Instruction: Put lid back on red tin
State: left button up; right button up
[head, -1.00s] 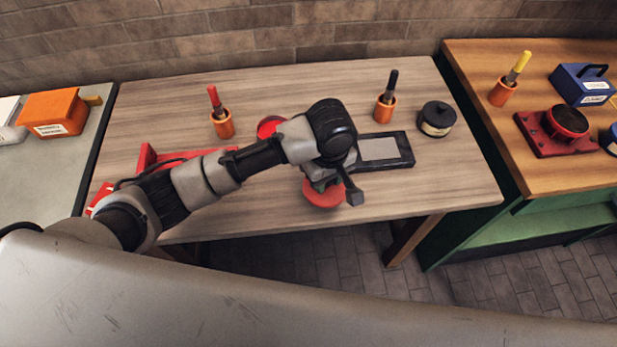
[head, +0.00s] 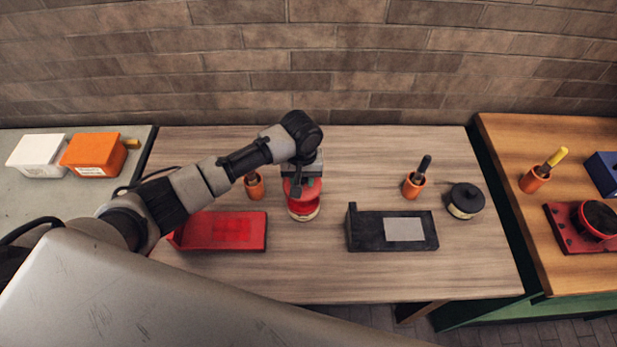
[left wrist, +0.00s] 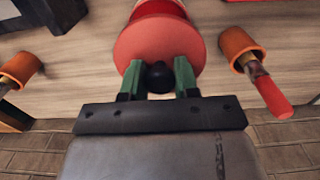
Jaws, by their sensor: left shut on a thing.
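My left gripper (head: 302,180) is shut on the dark knob (left wrist: 158,77) of the red lid (head: 312,188). In the left wrist view the lid (left wrist: 158,42) is a flat red disc with the two green fingers on either side of its knob. The red tin (head: 303,211), with a pale band, stands upright on the wooden table directly below the lid. It also shows partly behind the lid in the left wrist view (left wrist: 158,8). I cannot tell whether lid and tin touch. My right gripper is not in view.
A red tray (head: 255,232) lies left of the tin, a black tray (head: 362,236) to its right. Orange cups with handled tools (head: 254,187) (head: 413,187) stand on both sides. A black-lidded tin (head: 464,208) is at the right. The table (head: 320,275) is clear in front.

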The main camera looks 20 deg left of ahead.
pick_arm(q)
jog(key=shift+f+b, duration=0.3)
jog(key=shift+f, duration=0.05)
jog(key=shift+f+b, duration=0.2)
jog(key=shift+b, duration=0.15)
notch_tip(320, 180, down, 3)
jog(key=b, duration=0.4)
jog(key=shift+f, duration=0.95)
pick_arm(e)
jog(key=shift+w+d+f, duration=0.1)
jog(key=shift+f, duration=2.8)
pick_arm(q)
jog(key=shift+p, duration=0.9)
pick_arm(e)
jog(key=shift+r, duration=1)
pick_arm(q)
jog(key=shift+f+p, duration=0.15)
jog(key=shift+p, duration=0.2)
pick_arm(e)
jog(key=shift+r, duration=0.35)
pick_arm(q)
jog(key=shift+p, duration=0.4)
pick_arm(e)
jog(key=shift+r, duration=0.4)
